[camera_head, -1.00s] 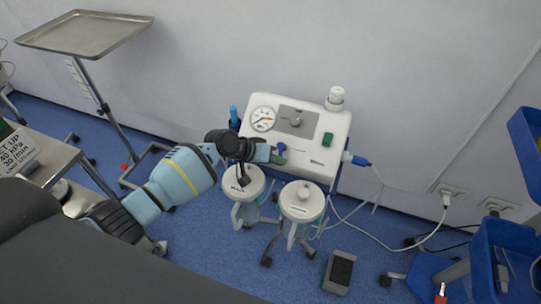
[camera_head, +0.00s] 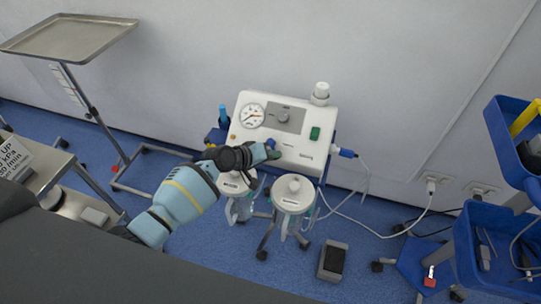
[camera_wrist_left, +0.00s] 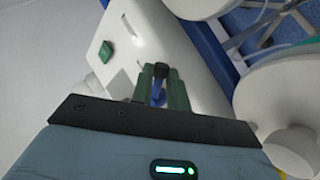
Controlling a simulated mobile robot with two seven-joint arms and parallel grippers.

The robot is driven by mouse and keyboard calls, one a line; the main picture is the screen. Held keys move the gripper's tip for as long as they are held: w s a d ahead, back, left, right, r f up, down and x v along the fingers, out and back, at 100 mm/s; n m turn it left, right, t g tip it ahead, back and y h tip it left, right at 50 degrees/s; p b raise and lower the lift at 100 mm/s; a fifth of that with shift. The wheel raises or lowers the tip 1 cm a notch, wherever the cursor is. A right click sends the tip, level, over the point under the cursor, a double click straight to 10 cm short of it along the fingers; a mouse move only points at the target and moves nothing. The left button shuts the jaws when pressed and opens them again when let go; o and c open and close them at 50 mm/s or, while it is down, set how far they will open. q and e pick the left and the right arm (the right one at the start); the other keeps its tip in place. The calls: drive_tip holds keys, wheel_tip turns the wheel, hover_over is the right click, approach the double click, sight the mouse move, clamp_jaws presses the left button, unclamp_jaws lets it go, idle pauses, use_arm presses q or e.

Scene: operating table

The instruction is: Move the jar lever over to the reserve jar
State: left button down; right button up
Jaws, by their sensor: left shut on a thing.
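The white suction unit (camera_head: 301,152) has a gauge and a green switch on its sloping front. The jar lever is a small blue part (camera_head: 270,142) low on that front. My left gripper (camera_head: 273,153) is shut on it. In the left wrist view the green fingers (camera_wrist_left: 161,92) stand on both sides of the blue lever (camera_wrist_left: 157,92), with a dark end beyond. Two white-lidded jars hang below: the left jar (camera_head: 234,187), partly covered by my gripper, and the right jar (camera_head: 293,194). Their labels are too small to read surely. My right gripper is not in view.
A foot pedal (camera_head: 333,261) lies on the blue floor. A blue cart (camera_head: 478,250) stands at right. A steel tray stand (camera_head: 70,39) is at upper left. A white cable runs from the unit's right side to the wall sockets (camera_head: 437,178).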

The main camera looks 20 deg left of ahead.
use_arm(q)
drive_tip(key=shift+r, duration=0.1)
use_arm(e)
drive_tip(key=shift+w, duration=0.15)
use_arm(q)
drive_tip(key=c, duration=1.4)
unclamp_jaws()
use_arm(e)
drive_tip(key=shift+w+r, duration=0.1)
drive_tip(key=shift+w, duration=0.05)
use_arm(q)
drive_tip(key=p+v, duration=0.1)
drive_tip(key=v, duration=0.6)
drive_tip(key=shift+s+a+r+p, duration=0.2)
drive_tip(key=shift+p, duration=0.1)
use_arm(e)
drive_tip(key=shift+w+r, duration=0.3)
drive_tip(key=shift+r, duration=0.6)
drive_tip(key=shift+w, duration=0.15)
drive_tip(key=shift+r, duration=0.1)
